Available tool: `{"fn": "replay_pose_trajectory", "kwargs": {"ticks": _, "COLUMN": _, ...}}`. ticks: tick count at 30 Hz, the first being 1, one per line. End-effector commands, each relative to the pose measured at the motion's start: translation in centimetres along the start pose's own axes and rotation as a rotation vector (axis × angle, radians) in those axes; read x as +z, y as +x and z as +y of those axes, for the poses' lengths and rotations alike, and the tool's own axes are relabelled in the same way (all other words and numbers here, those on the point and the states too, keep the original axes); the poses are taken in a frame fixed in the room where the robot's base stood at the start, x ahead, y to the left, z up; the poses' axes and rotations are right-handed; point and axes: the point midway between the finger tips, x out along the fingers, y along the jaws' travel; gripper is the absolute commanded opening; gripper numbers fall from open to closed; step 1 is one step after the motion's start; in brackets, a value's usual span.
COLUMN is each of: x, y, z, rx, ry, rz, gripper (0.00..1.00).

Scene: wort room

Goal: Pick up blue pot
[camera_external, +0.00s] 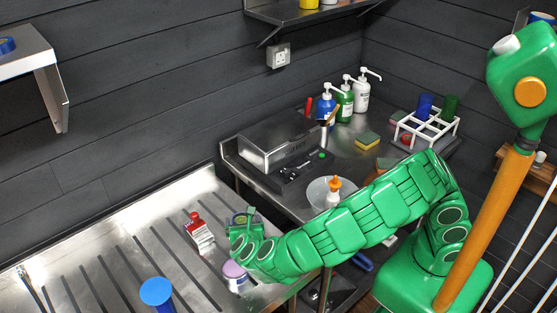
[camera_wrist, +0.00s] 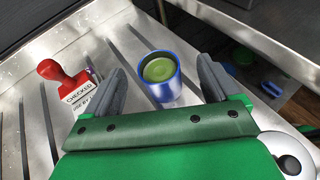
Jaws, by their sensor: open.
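The blue pot (camera_wrist: 163,88) stands upright on the ribbed metal drainboard in the wrist view, with a green top inside its blue rim. My gripper (camera_wrist: 159,80) is open, with one dark finger on each side of the pot. Visible gaps remain between the fingers and the pot. In the external view, my gripper (camera_external: 243,233) is low over the right part of the drainboard, and the pot (camera_external: 239,218) is mostly hidden behind it.
A lilac and white tub (camera_external: 235,275) stands close beside my gripper. A blue flared object (camera_external: 157,292) stands at the front. The drainboard's left (camera_external: 95,255) is mostly free.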

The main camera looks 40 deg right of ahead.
Motion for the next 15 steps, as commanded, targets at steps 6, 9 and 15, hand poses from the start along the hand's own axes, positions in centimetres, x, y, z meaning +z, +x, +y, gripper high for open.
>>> {"fn": "replay_pose_trajectory", "kwargs": {"ticks": 6, "x": -1.4, "y": -0.5, "z": 0.8, "rx": 0.029, "ry": -0.046, "rz": -0.007, "gripper": 0.89}}
{"fn": "replay_pose_trajectory", "kwargs": {"ticks": 9, "x": -1.3, "y": 0.2, "z": 0.8, "rx": 0.029, "ry": -0.045, "rz": -0.007, "gripper": 0.89}}
{"fn": "replay_pose_trajectory", "kwargs": {"ticks": 15, "x": -1.3, "y": 1.8, "z": 0.8, "rx": 0.028, "ry": -0.044, "rz": -0.005, "gripper": 0.89}}
